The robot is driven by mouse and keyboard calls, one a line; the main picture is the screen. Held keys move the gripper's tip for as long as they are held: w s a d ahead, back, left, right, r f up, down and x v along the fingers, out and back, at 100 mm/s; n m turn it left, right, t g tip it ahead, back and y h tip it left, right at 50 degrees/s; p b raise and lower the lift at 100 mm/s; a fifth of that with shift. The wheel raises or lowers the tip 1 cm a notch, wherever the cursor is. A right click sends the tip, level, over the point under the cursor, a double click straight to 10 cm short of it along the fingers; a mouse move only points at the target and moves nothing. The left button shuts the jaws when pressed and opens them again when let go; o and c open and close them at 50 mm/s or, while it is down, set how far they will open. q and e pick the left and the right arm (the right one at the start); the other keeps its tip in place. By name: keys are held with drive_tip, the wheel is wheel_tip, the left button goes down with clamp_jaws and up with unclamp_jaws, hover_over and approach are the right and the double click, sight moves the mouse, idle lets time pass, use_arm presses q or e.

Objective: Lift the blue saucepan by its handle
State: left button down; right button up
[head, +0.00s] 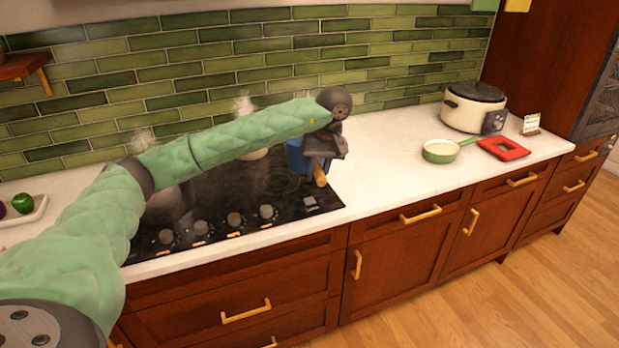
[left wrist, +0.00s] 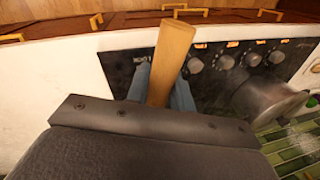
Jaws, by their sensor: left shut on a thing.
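The blue saucepan (head: 295,157) is at the right back part of the black cooktop, mostly hidden behind my left gripper in the head view. Its wooden handle (head: 320,175) points toward the front edge of the counter. My left gripper (head: 322,158) is shut on this handle from above. In the left wrist view the handle (left wrist: 171,62) stands out between the two blue-grey fingers (left wrist: 162,88); the pan body is hidden there. I cannot tell whether the pan touches the cooktop. My right gripper is in neither view.
On the cooktop (head: 240,205), a steaming grey pot (head: 168,205) and a pale steaming pot (head: 252,154) are partly behind my arm. To the right stand a green-handled pan (head: 440,151), a red trivet (head: 503,148) and a cooker (head: 473,108). The counter between is clear.

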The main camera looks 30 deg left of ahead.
use_arm(q)
drive_tip(key=shift+d+r, duration=0.25)
drive_tip(key=shift+r, duration=0.3)
drive_tip(key=shift+r+p, duration=0.55)
drive_tip(key=shift+r, duration=0.7)
